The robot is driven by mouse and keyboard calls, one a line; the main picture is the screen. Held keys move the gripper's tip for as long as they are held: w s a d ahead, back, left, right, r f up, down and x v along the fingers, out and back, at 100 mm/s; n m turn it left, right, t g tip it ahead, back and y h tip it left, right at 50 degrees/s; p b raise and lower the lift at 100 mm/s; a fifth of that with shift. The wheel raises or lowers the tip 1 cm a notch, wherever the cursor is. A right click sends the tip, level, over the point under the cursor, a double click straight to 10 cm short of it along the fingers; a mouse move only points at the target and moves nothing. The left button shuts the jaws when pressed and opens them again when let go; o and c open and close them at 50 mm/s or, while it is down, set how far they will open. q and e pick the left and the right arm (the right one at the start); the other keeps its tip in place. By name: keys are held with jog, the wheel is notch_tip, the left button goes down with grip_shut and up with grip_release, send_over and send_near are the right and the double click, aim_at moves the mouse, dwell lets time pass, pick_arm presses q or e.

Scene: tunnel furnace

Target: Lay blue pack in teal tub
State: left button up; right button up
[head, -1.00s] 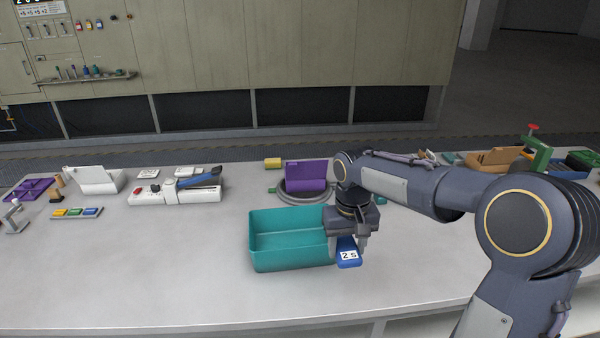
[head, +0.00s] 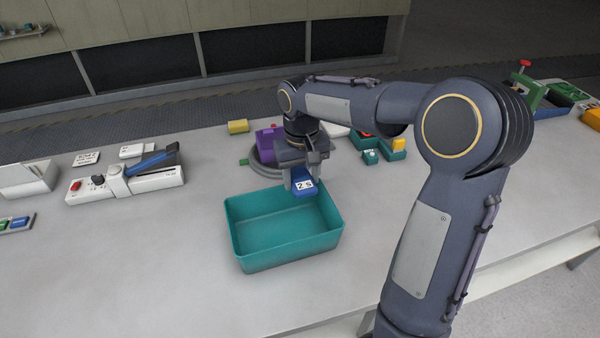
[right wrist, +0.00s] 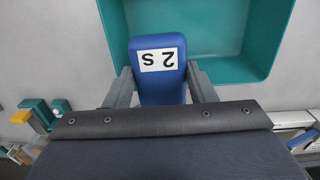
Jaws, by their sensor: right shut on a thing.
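The blue pack (head: 304,186) has a white label reading "2 S". My right gripper (head: 304,172) is shut on it, and the pack hangs at the back right rim of the teal tub (head: 288,255). In the right wrist view the pack (right wrist: 160,92) sits between the two fingers of the gripper (right wrist: 163,84). Its far end overlaps the opening of the tub (right wrist: 240,65) there. The tub stands on the grey table and its visible inside is empty. My left gripper is out of view.
Behind the tub a purple holder (head: 265,142) stands on a grey ring, with a yellow block (head: 238,127) behind it. A white device (head: 125,185) with a blue lever lies to the left. Small teal and green boxes (head: 392,150) lie right of my wrist. The table before the tub is clear.

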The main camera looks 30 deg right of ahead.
notch_tip(320, 180, down, 3)
jog(key=shift+r+b, duration=0.15)
jog(key=shift+b, duration=0.75)
jog(key=shift+f+b, duration=1.55)
jog(key=shift+f, duration=0.7)
notch_tip(320, 180, down, 2)
jog(key=shift+s+f+b, duration=0.1)
jog(key=shift+b, duration=0.6)
jog(key=c, duration=0.5)
jog(key=shift+s+f, duration=0.1)
jog(key=shift+f, duration=0.2)
jog(key=shift+w+f+b, duration=0.2)
jog(key=shift+f+b, duration=0.7)
jog(key=shift+f, duration=0.2)
jog(key=shift+c, duration=0.2)
jog(key=shift+f+b, duration=0.5)
jog(key=shift+f, duration=0.15)
jog(key=shift+w+r+p, duration=0.25)
jog(key=shift+r+p, duration=0.1)
jog(key=shift+p, duration=0.1)
jog(key=shift+f, duration=0.45)
